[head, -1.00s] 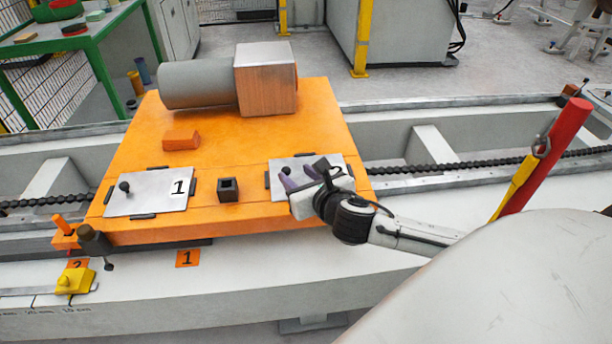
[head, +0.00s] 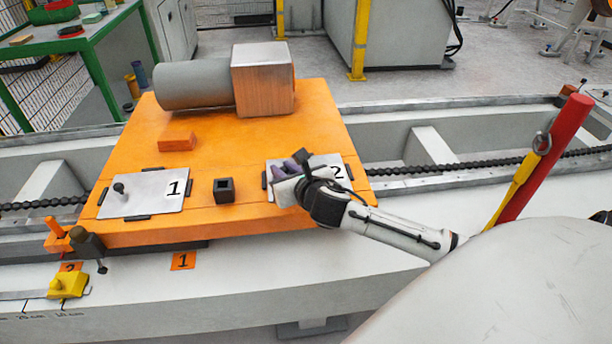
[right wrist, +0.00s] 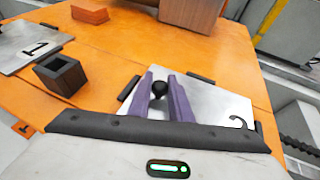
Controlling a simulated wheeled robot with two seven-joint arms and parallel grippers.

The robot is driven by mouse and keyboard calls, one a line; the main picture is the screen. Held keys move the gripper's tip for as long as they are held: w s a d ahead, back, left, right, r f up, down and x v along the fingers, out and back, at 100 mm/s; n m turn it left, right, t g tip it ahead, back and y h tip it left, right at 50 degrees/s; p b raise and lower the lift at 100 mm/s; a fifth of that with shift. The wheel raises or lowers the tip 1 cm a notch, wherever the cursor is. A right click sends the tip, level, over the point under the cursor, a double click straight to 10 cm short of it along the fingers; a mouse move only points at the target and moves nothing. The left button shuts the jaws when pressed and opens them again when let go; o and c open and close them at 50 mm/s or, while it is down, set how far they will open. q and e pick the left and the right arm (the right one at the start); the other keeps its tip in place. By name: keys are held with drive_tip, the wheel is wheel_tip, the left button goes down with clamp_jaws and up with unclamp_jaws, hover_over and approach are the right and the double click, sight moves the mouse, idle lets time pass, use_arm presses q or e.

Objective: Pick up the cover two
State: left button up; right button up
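Cover two (head: 333,186) is a light grey plate marked 2, lying on the right part of the orange platform (head: 240,140) between black edge clips. In the right wrist view cover two (right wrist: 213,102) has a round black knob (right wrist: 159,88). My right gripper (right wrist: 160,82) is over the plate, with its two purple fingers on either side of the knob and gaps showing between. In the head view my right gripper (head: 290,165) hides the knob. Cover one (head: 150,196), marked 1 with a black knob, lies on the left of the platform. My left gripper is not in view.
A small black square socket (head: 224,190) stands between the covers. An orange block (head: 177,141) and a large grey cylinder with a brown box (head: 263,85) lie behind. A red post (head: 548,158) rises at the right.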

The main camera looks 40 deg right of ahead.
clamp_jaws()
drive_tip(key=shift+r, duration=0.1)
